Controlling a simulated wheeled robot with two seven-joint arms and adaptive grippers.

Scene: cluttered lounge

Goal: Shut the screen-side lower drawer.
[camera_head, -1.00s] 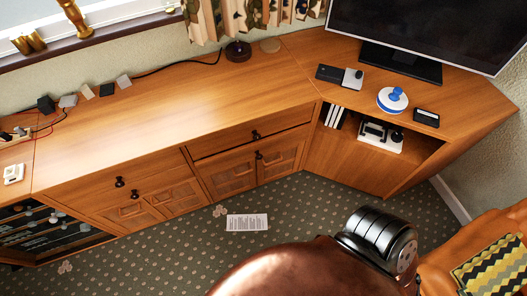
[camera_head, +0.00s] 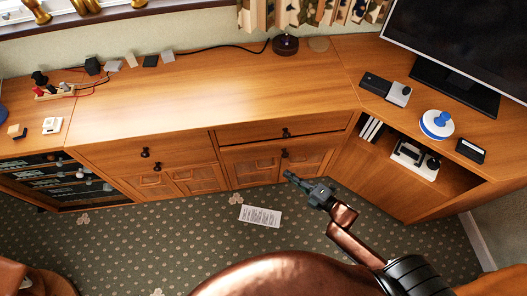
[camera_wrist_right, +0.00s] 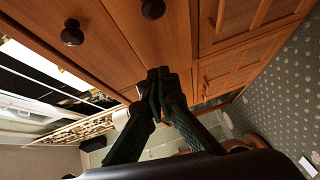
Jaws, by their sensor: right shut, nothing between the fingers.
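The screen-side unit has an upper drawer front (camera_head: 252,132) with a dark round knob. Below it is the lower front (camera_head: 252,168) with carved panels and its own dark knob (camera_head: 284,153). A dark gap shows along the top of the lower front, so it seems to stand slightly out. My right gripper (camera_head: 289,175) is shut and empty, its tips just in front of and below the lower knob; contact cannot be told. In the wrist view, the shut fingers (camera_wrist_right: 160,75) are near wooden fronts with two dark knobs (camera_wrist_right: 72,35). My left gripper is out of view.
The left unit (camera_head: 110,157) has similar fronts. The screen (camera_head: 465,40) stands on the right corner top, above an open shelf. A paper sheet (camera_head: 260,216) lies on the patterned carpet. An orange-brown seat (camera_head: 30,280) is at bottom left.

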